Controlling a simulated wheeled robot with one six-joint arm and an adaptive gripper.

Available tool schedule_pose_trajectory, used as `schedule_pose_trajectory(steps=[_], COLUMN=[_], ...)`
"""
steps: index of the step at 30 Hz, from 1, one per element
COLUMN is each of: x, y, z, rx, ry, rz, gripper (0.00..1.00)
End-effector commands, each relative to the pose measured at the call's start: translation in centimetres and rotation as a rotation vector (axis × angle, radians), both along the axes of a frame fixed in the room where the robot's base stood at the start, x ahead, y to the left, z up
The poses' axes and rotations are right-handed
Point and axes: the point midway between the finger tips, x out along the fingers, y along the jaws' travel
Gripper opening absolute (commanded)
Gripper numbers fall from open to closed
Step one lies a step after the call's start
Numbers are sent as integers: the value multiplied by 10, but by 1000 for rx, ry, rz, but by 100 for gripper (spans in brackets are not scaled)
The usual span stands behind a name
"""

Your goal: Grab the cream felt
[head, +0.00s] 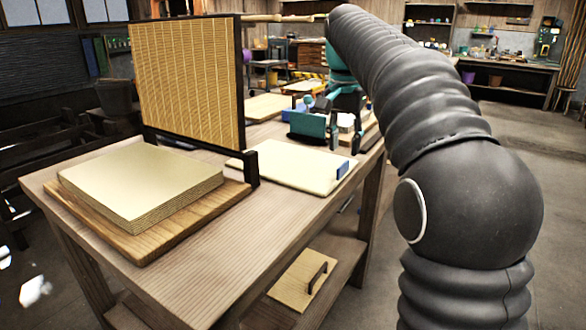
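A flat cream sheet with a small blue tab, which looks like the cream felt (290,165), lies on the wooden table just right of the upright mould. My gripper (328,138), dark with teal parts, hangs at the end of my arm above the sheet's far right side. Its fingers look spread, with a gap between them and nothing seen held. It appears apart from the sheet. The upright slatted mould (188,82) in a dark frame hides part of the table behind it.
A thick stack of cream sheets (142,180) sits on a wooden board (150,241) at the table's (235,255) left. A cream panel with a dark handle (300,282) lies on the lower shelf. Open floor lies to the right.

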Motion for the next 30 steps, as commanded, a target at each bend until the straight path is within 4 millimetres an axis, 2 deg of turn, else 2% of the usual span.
schedule_pose_trajectory(steps=[5, 15, 24, 25, 29, 30], x=[1, 6, 6, 6, 6, 6], y=[-1, -2, -3, -3, -2, -2], z=[-10, -52, -56, -56, -56, -56], rx=[1, 0, 0, 0, 0, 0], ry=[1, 0, -1, -1, -1, -1], rz=[0, 0, 0, 0, 0, 0], gripper=[38, 38, 38, 35, 2, 0])
